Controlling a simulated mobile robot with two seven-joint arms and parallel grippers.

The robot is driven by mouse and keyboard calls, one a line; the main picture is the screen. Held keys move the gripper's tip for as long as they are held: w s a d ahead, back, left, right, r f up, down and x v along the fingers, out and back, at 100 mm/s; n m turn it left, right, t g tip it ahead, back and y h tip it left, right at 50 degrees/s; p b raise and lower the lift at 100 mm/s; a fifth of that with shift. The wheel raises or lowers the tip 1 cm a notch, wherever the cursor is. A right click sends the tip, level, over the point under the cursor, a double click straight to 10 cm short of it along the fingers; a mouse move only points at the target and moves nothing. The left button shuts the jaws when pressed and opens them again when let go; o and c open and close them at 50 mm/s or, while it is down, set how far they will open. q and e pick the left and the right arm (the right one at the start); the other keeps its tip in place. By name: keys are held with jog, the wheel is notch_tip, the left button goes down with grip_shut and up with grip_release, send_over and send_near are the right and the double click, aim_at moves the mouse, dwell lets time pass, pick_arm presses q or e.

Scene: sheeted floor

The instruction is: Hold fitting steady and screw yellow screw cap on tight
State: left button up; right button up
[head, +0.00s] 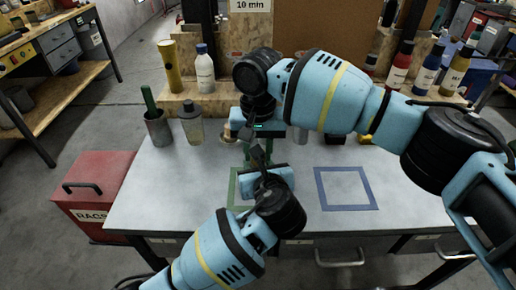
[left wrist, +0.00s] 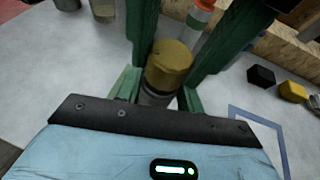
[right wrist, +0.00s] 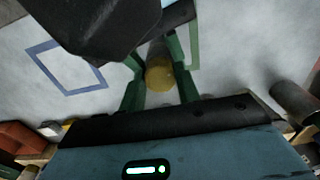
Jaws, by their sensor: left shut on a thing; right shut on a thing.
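The yellow screw cap (left wrist: 169,62) sits upright on top of the grey fitting (left wrist: 154,97) in the left wrist view. My left gripper (left wrist: 158,92) is shut on the fitting's body, low, with a green finger on each side. My right gripper (right wrist: 160,84) comes from the opposite side and is shut on the yellow cap, which also shows in the right wrist view (right wrist: 160,76). The thread between cap and fitting is hidden, so I cannot tell how tight it is. In the head view my arms cover both parts.
A blue square outline (head: 347,188) on the grey table (head: 150,200) is empty. Black (left wrist: 261,76) and yellow (left wrist: 293,91) pieces lie to the right. Several bottles stand on the back shelf.

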jog(key=shift+c, duration=0.6)
jog(key=m, duration=0.4)
jog(key=shift+m, duration=0.3)
jog(key=m, duration=0.5)
jog(key=shift+m, duration=0.4)
jog(key=m, duration=0.2)
jog(key=shift+m, duration=0.3)
jog(key=shift+a+m, duration=0.15)
jog(key=shift+m, duration=1.05)
grip_shut()
jog(key=m, duration=0.4)
jog(key=shift+s+a+r, duration=0.1)
jog(key=o, duration=0.7)
grip_release()
jog(key=o, duration=0.3)
